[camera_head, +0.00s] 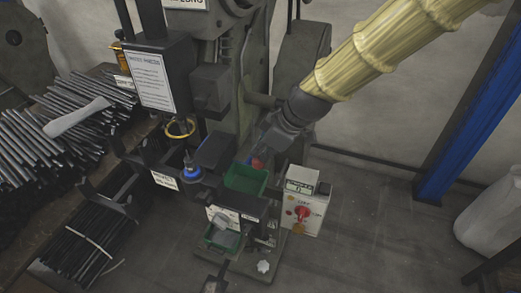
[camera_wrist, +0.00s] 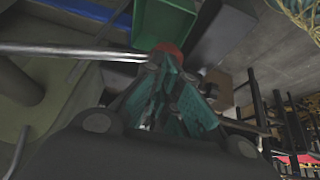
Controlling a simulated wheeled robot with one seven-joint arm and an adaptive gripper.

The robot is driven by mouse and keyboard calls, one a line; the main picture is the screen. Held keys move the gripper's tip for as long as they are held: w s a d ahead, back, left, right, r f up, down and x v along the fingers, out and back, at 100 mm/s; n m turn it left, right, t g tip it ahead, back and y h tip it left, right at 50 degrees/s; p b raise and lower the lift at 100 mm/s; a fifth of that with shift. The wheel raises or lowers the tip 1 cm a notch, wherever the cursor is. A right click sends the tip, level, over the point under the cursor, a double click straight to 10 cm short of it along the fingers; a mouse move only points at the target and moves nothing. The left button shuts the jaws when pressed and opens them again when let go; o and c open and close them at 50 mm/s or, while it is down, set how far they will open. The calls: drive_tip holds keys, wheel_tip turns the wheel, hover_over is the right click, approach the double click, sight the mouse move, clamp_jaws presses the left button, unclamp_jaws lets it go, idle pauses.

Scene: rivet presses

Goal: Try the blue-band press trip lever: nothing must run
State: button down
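The press (camera_head: 160,50) is a dark machine with a white sign. A blue band (camera_head: 191,173) circles a part in front of it. The trip lever (camera_wrist: 85,50) is a bright metal rod entering the wrist view from the left, ending in a red knob (camera_wrist: 168,49). The knob (camera_head: 258,162) also shows in the head view, just below my gripper (camera_head: 263,150). In the wrist view my gripper's fingers (camera_wrist: 163,65) draw close together right at the knob and rod end, partly hiding them. I cannot tell whether they grip or only touch it.
A green bin (camera_head: 245,179) sits just below the knob. A white switch box (camera_head: 308,222) with a red rotary switch (camera_head: 302,212) stands to the right. Metal rods (camera_head: 40,140) are stacked at left. The floor (camera_head: 375,225) at right is clear up to a blue post (camera_head: 465,110).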

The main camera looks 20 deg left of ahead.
drive_tip(key=shift+s+d+f, duration=0.1)
drive_tip(key=shift+s+f, duration=0.15)
drive_tip(key=shift+f, duration=0.15)
drive_tip(key=shift+d+r+p, duration=0.15)
drive_tip(key=shift+r+p, duration=0.4)
drive_tip(key=shift+r, duration=0.05)
drive_tip(key=w+v, duration=0.1)
drive_tip(key=v, duration=1.2)
drive_tip(key=shift+r+p, duration=0.25)
drive_tip(key=shift+p, duration=0.1)
